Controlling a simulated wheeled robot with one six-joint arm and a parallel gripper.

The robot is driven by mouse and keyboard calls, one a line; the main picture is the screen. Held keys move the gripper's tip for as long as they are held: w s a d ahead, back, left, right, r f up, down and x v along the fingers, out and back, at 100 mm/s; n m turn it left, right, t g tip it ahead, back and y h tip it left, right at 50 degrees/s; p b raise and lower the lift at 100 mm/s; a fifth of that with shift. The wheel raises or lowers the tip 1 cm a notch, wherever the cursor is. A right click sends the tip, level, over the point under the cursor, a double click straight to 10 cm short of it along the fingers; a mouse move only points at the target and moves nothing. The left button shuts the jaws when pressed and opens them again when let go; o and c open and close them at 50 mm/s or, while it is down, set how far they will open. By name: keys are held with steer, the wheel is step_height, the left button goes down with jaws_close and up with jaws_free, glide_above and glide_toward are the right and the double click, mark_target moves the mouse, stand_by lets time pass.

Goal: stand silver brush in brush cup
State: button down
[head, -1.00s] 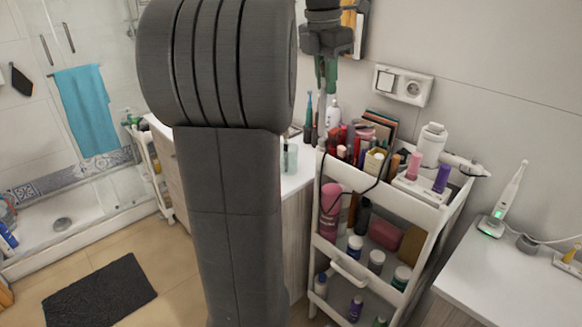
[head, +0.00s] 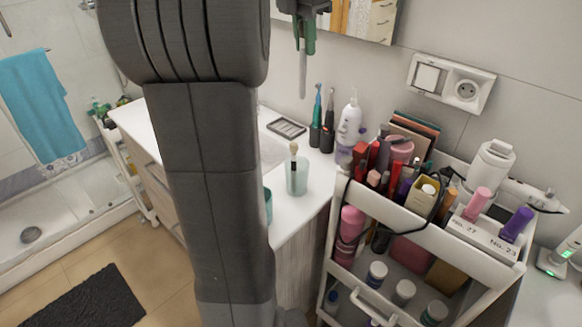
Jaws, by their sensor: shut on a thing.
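My gripper (head: 305,44) is at the top of the head view, pointing down, with green fingers. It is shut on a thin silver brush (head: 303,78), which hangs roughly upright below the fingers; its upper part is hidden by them. A pale translucent cup (head: 297,181), which looks like the brush cup, stands on the white counter below and holds a brush with a cream head (head: 294,150). The silver brush is above and apart from this cup.
Two dark-based toothbrushes (head: 321,130), a white pump bottle (head: 349,122) and a dark soap dish (head: 286,127) stand near the cup. A teal cup (head: 268,206) is partly behind my arm. The crowded white cart (head: 432,237) is at right.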

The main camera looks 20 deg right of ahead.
steer(key=shift+w+f, duration=0.2)
steer(key=shift+w, duration=0.05)
step_height(320, 180, down, 28)
steer(key=b, duration=0.1)
steer(key=shift+r+b, duration=0.25)
steer(key=shift+b, duration=0.1)
steer(key=shift+f, duration=0.15)
steer(key=c, duration=1.3)
jaws_free()
steer(key=shift+c, duration=0.2)
step_height(320, 180, up, 12)
steer(key=a, duration=0.1)
steer(key=shift+s+a, duration=0.2)
steer(key=shift+s, duration=0.1)
